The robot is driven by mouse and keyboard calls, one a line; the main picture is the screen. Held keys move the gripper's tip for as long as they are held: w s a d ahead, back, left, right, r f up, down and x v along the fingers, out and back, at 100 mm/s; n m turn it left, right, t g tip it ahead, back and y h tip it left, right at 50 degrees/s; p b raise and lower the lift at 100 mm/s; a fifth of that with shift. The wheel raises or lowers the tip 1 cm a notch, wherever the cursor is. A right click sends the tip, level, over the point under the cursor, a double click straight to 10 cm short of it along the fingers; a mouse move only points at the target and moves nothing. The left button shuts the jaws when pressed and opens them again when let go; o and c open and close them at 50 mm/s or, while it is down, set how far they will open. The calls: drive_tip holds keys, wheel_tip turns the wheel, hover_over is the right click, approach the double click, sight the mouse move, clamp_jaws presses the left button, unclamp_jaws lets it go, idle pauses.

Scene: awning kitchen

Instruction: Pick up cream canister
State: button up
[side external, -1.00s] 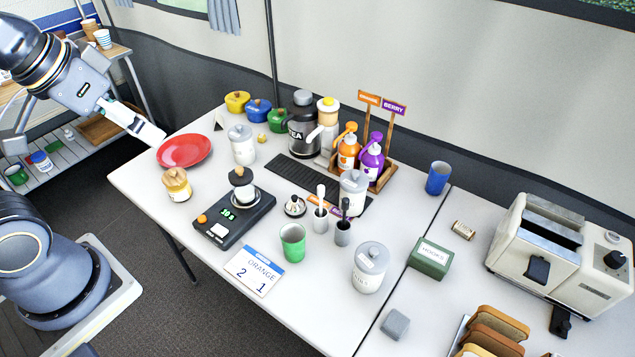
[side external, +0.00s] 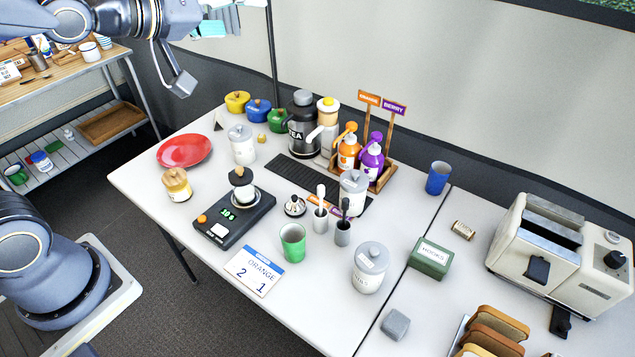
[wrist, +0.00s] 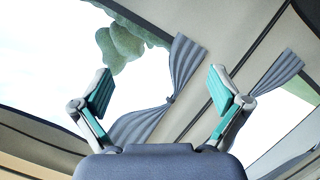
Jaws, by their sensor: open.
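Several white canisters with grey lids stand on the white table in the side view: one at the back left (side external: 242,149), one in the middle (side external: 352,199) and one at the front (side external: 368,277). Their labels are too small to read surely, so I cannot tell which is the cream canister. My gripper (side external: 180,83) is partly seen at the upper left, high above and away from them. In the wrist view my gripper (wrist: 160,75) is open and empty, with its two fingers apart. The wrist view shows no canister.
A red plate (side external: 184,150), a black scale (side external: 234,219), a green cup (side external: 292,244) and a syrup rack (side external: 386,180) crowd the table. A toaster (side external: 560,255) stands at the right. The wrist view shows curtains (wrist: 185,70) and windows.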

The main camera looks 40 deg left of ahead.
drive_tip(key=w+d+f+n+h, duration=0.1)
drive_tip(key=w+d+f+h, duration=0.65)
drive_tip(key=d, duration=0.25)
drive_tip(key=n+t, duration=0.1)
drive_tip(key=n, duration=2.3)
approach(374, 259)
drive_tip(key=w, duration=0.1)
drive_tip(key=w+d, duration=0.1)
drive_tip(key=w+d+f, duration=0.1)
drive_tip(key=w, duration=0.1)
drive_tip(key=shift+w, duration=0.1)
drive_tip(key=shift+f+x, duration=0.2)
drive_tip(key=shift+x, duration=2.9)
drive_tip(key=shift+w+a, duration=0.1)
drive_tip(key=shift+a, duration=0.1)
drive_tip(key=shift+c, duration=0.4)
drive_tip(key=c, duration=1.3)
